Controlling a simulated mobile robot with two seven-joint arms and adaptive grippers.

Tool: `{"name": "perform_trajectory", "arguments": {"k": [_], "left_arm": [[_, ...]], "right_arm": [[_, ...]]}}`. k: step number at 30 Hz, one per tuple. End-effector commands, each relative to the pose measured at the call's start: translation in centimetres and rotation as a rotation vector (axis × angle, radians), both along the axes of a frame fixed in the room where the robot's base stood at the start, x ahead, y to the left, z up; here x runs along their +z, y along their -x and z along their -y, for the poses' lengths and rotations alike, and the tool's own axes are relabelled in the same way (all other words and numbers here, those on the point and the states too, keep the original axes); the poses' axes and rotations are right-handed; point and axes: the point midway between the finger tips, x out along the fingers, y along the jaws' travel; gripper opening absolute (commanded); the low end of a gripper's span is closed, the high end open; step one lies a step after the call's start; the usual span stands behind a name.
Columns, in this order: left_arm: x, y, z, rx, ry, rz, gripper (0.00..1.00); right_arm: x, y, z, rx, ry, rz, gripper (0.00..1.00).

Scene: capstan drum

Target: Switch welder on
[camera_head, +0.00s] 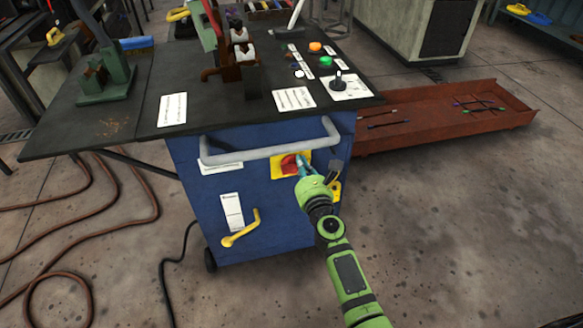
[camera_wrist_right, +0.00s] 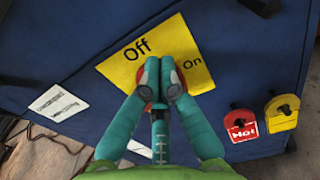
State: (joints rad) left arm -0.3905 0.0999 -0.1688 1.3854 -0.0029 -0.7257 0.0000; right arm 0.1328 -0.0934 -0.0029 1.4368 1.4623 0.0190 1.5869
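The welder is a blue cabinet (camera_head: 215,230) with a dark worktop. On its front is a yellow switch plate (camera_head: 277,172) with a red rotary knob (camera_head: 289,165). In the right wrist view, the plate (camera_wrist_right: 118,72) reads "Off" at its upper left and "On" at its right. My right gripper (camera_head: 303,166) is at the knob. In the wrist view, its teal fingers (camera_wrist_right: 162,78) are close together over the knob, with red showing at their sides. They hide most of the knob, so its pointing direction is unclear. My left gripper is not in view.
A grey handle bar (camera_head: 270,151) runs just above the switch. A yellow lever (camera_head: 242,232) is on the lower front. Red (camera_wrist_right: 240,126) and yellow (camera_wrist_right: 282,110) tags are right of the plate. A rust-red tray (camera_head: 440,133) lies right; cables (camera_head: 85,205) lie left.

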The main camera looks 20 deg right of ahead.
Motion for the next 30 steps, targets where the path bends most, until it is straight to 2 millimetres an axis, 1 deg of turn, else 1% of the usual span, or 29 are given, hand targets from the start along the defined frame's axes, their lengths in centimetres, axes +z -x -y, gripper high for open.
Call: {"name": "perform_trajectory", "arguments": {"k": [2, 5, 9, 21, 25, 30], "left_arm": [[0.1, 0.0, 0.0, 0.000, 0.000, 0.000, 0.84], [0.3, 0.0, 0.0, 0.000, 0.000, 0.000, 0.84], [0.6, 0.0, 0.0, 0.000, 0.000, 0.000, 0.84], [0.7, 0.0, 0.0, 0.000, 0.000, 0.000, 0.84], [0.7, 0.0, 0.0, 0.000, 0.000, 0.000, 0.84], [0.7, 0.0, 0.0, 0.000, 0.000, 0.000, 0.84]], "right_arm": [[0.0, 0.2, 0.0, 0.000, 0.000, -0.001, 0.00], [0.0, 1.1, 0.0, 0.000, -0.001, -0.002, 0.00], [0.0, 2.8, 0.0, 0.000, -0.001, -0.002, 0.00], [-0.1, 7.4, -0.1, 0.001, -0.001, -0.001, 0.00], [0.0, 8.0, -0.1, 0.001, -0.001, -0.001, 0.00], [0.0, 8.0, -0.1, 0.001, -0.001, 0.000, 0.00]]}}
